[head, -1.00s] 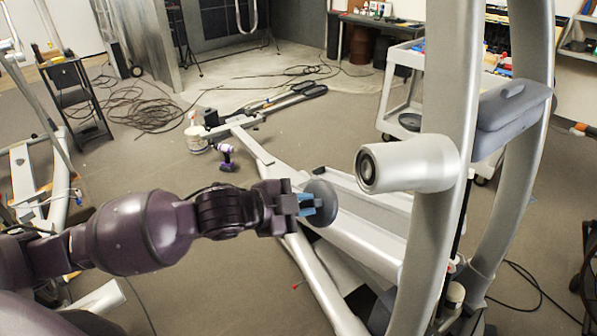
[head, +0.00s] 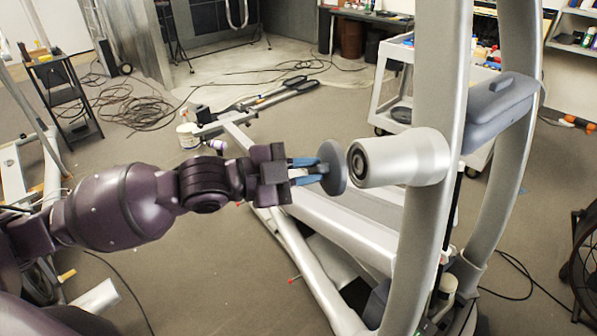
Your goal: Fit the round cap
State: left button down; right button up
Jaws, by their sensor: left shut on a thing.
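The round cap (head: 334,168) is a grey disc, held on edge in the head view. My left gripper (head: 318,171), with blue fingers, is shut on the back of the cap. The cap's face is turned right, toward the open end of a silver-grey cylindrical housing (head: 410,158) on the machine's upright. The housing's dark round opening (head: 361,163) is just right of the cap. A small gap shows between the cap and the housing rim. My right gripper is not in view.
The machine's thick curved upright (head: 432,225) carries the housing. A grey pad (head: 498,112) sits behind it. The machine's long frame (head: 290,262) runs along the floor below my arm. A white cart (head: 392,85) stands behind. Cables lie on the floor at the left.

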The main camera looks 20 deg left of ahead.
pick_arm(q)
jog(key=shift+x, duration=0.9)
jog(key=shift+w+d+b, duration=0.25)
jog(key=shift+d+b, duration=0.05)
jog(key=shift+b, duration=0.05)
jog(key=shift+w+d, duration=0.2)
dwell(0.3)
dwell(0.7)
